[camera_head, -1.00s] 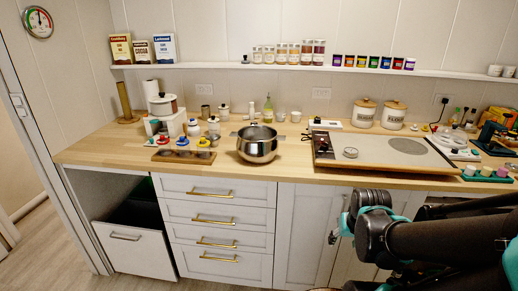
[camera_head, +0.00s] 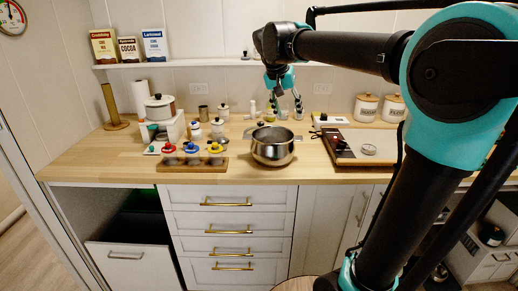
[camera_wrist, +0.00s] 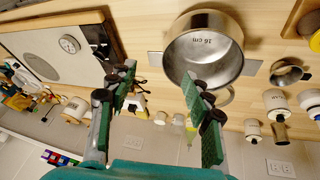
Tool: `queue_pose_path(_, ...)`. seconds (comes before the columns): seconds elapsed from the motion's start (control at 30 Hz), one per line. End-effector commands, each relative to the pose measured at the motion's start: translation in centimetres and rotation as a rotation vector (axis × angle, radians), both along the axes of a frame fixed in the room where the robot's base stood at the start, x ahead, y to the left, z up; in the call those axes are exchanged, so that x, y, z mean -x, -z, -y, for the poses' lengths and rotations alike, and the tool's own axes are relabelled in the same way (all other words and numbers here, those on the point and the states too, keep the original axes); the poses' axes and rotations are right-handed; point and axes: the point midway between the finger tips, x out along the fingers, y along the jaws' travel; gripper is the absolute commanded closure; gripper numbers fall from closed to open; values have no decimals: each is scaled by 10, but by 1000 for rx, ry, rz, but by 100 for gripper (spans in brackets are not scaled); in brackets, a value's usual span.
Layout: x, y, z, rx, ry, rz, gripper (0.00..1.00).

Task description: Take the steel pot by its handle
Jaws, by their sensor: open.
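The steel pot (camera_head: 272,150) stands upright on the wooden counter, open at the top, with flat side tabs at its rim. In the wrist view the pot (camera_wrist: 205,50) shows a "16 cm" mark inside and a tab on each side; a curved piece, perhaps a handle or lid edge, lies partly behind my right finger. My gripper (camera_head: 284,108) is open and empty, fingers pointing down, above and slightly behind the pot in the head view. In the wrist view my gripper (camera_wrist: 158,78) has its fingers spread, the right one overlapping the pot's rim. I cannot tell whether it touches.
A board with a dial (camera_head: 368,150) lies right of the pot. A wooden tray with cups (camera_head: 190,165) and coloured-topped items are to the left. A small steel cup (camera_wrist: 287,73) and white canisters stand near the pot. A wall shelf (camera_head: 215,63) runs behind.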

Motion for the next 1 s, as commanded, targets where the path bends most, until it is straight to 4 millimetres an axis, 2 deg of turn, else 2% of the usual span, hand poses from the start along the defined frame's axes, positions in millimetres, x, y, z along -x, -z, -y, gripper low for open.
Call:
queue_pose_path(0.07,-3,-8,-3,6,10,4,50)
queue_pose_path(0.17,-6,-5,-2,8,16,6,50)
queue_pose_path(0.7,-36,86,27,7,15,5,50)
queue_pose_path(1.0,-42,106,34,6,14,6,50)
